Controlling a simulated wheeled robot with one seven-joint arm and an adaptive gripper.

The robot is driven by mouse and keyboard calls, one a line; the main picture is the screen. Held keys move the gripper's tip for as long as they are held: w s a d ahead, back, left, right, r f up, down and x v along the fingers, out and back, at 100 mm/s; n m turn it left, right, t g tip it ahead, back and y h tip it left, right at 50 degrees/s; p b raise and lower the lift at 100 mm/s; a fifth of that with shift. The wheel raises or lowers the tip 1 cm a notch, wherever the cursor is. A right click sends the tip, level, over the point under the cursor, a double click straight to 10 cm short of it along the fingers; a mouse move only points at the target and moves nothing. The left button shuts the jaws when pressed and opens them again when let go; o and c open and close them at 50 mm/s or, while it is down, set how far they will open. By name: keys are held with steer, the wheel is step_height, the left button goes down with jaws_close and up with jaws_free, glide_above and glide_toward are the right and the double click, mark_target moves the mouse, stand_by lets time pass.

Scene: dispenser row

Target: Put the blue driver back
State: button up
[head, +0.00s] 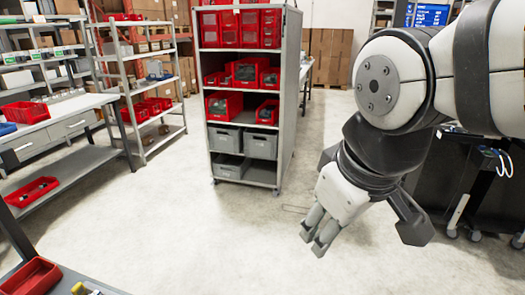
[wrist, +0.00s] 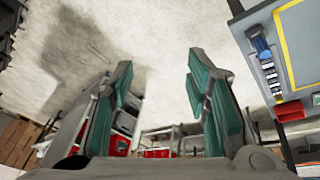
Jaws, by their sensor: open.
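My gripper (head: 318,232) hangs in the air over the open floor in the head view, apart from the shelves and benches. In the wrist view my gripper (wrist: 162,85) shows two fingers with green pads, spread apart with nothing between them. A blue, elongated object (wrist: 262,46), possibly the blue driver, shows at the upper right of the wrist view, along the edge of a bench. It lies to the right of my fingers, well apart from them. Its exact shape and seating are too small to tell.
A grey shelf unit (head: 240,137) with red and grey bins stands mid-floor. Benches and racks line the left, with a red bin (head: 30,277) at the bottom left. A dark cart (head: 470,180) stands at right. The floor between is clear.

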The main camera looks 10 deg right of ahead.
steer(key=s+d+m+t, duration=0.1)
steer(key=s+d+m, duration=0.3)
steer(key=d+m, duration=0.1)
steer(key=shift+r, duration=0.25)
steer(key=shift+d, duration=0.1)
